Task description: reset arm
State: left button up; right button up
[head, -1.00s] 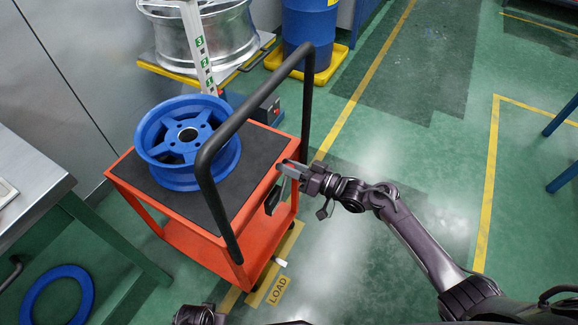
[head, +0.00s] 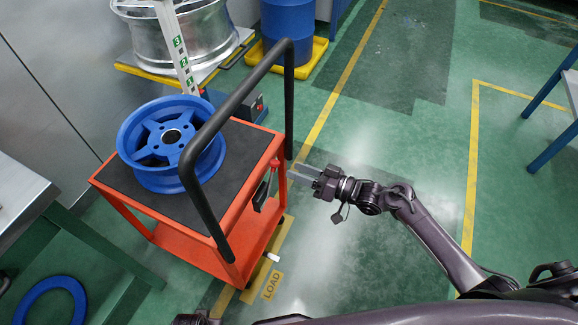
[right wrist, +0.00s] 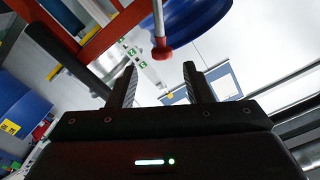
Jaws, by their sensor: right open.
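My right gripper (head: 306,174) is open and empty, to the right of the orange cart and beside its black push handle. Its two parted fingers (right wrist: 160,88) also show in the right wrist view, with nothing between them. My right arm comes in from the lower right of the head view. Of my left arm only a dark part shows at the bottom edge; the left gripper is not in view.
The orange cart (head: 196,262) carries a blue wheel (head: 190,166) on its black top. A black handle (head: 290,100) rises from it. A steel table (head: 22,205) stands at left, a blue ring (head: 74,287) below it. A blue barrel (head: 287,25) stands behind. Green floor is free at right.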

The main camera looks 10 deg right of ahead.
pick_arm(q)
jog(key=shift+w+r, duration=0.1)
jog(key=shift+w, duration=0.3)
pick_arm(e)
jog(key=shift+d, duration=0.1)
